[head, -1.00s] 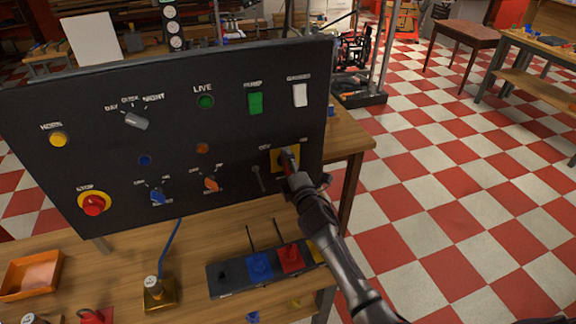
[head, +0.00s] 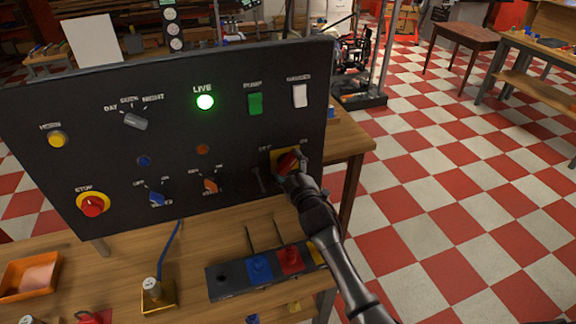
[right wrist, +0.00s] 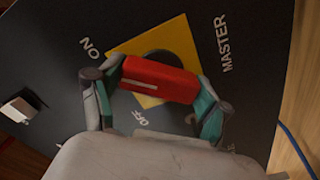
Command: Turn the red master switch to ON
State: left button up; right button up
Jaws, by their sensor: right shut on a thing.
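The red master switch (head: 287,161) sits on a yellow plate (head: 278,155) at the lower right of the black panel. In the head view its handle slants up and right, toward the ON label. My right gripper (head: 293,172) is at the switch and partly covers it. In the right wrist view the red handle (right wrist: 160,78) lies between the two fingers of my right gripper (right wrist: 155,94), which is shut on it. A pale line marks the handle's left part. The green LIVE lamp (head: 205,102) glows. My left gripper is out of view.
The black panel (head: 100,110) also carries a yellow horn button (head: 57,139), a red stop button (head: 93,205), and blue (head: 157,199) and orange (head: 210,185) knobs. An orange tray (head: 31,271) and a dark block with coloured pieces (head: 235,284) stand on the bench in front.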

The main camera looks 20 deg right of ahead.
jog(key=shift+f+m, duration=0.1)
jog(key=shift+m, duration=0.4)
jog(key=o, duration=1.1)
jog(key=shift+s, duration=0.1)
jog(key=s, duration=1.2)
jog(key=shift+d, duration=0.2)
jog(key=shift+w, duration=0.1)
